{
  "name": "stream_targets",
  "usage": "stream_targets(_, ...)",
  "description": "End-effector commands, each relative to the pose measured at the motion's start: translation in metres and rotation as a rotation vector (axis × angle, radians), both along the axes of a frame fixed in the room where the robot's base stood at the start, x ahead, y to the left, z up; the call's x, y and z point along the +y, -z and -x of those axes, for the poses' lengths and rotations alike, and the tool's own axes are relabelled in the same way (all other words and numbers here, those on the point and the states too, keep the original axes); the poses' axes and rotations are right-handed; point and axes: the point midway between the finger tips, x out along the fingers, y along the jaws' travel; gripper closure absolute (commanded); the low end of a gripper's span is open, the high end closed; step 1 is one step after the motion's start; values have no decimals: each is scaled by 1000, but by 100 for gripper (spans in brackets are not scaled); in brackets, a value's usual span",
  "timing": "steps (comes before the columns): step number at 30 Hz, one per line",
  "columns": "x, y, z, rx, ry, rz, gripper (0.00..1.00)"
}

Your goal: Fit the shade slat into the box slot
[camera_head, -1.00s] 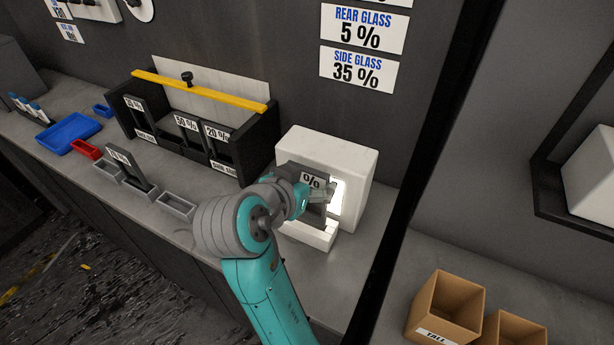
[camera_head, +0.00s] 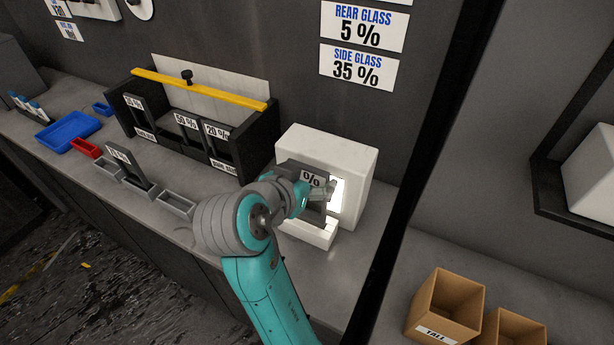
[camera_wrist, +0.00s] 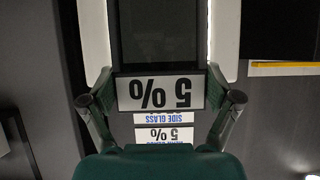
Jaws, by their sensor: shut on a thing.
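My gripper (camera_head: 322,190) is shut on a dark shade slat (camera_head: 312,179) with a white label. In the wrist view my gripper (camera_wrist: 162,98) has a finger on each side of the slat (camera_wrist: 158,40), and its label reads "5 %" upside down. The slat is in front of a white box (camera_head: 355,158) with a bright lit face. I cannot tell whether they touch. To the left, a black slotted box (camera_head: 258,145) holds slats labelled 35 %, 50 % and 20 %. Its front slots carry small labels.
A yellow bar (camera_head: 200,90) spans the black box's top. Small grey trays (camera_head: 177,204), one with an upright labelled slat (camera_head: 122,160), a red tray (camera_head: 85,148) and a blue tray (camera_head: 68,131) stand left. Cardboard boxes (camera_head: 447,305) are at lower right. Wall signs (camera_head: 358,68) hang behind.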

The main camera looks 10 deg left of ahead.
Motion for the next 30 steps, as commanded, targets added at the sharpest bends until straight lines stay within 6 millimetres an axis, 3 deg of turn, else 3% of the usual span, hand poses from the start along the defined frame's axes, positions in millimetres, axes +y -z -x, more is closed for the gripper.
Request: stream_targets(30, 0, 18, 0, 0, 1, 0, 52)
